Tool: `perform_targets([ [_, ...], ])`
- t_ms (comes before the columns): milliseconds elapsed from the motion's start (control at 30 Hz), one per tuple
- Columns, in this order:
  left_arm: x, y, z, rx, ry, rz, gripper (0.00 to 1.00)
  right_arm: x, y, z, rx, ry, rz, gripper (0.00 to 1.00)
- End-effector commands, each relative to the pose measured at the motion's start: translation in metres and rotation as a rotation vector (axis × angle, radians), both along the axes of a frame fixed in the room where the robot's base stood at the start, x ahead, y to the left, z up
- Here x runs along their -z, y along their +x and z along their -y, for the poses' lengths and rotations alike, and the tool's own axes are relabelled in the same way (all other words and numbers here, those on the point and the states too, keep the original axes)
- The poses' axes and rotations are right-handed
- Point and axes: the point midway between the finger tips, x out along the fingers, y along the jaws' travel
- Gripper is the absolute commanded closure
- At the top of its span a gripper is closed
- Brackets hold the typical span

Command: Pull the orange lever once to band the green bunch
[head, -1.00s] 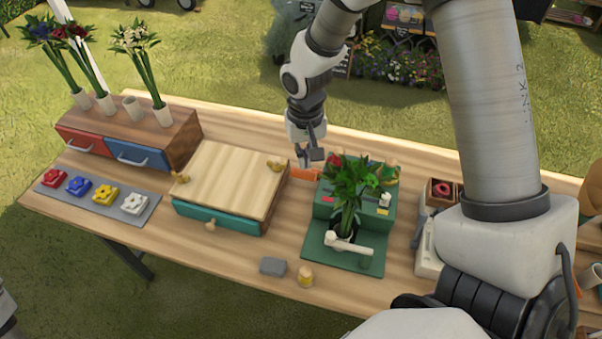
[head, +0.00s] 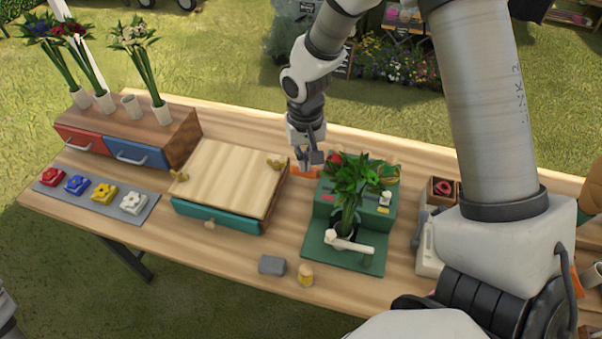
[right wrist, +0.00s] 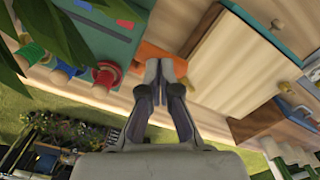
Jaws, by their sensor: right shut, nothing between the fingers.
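My right gripper (head: 304,166) is at the lever, pointing down. In the right wrist view its fingers (right wrist: 161,66) are closed together in front of the lever, with nothing between them. I cannot tell whether they touch it. My left gripper is not in view.
A wooden-topped box (head: 225,180) with a teal drawer stands left of the lever. A grey block (head: 271,265) and a small yellow-banded piece (head: 305,275) lie in front. Colored spools (right wrist: 106,76) stand behind the machine. Flower vases stand at the far left.

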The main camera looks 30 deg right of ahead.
Motion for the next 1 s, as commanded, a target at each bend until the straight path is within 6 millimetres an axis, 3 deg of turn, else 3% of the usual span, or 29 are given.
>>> perform_targets([
  [700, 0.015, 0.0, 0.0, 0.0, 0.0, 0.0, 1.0, 0.032, -0.016, -0.018, -0.001, -0.001, -0.001, 1.0],
  [1000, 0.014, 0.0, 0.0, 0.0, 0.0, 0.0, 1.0, 0.034, -0.017, -0.02, 0.0, 0.0, -0.001, 1.0],
])
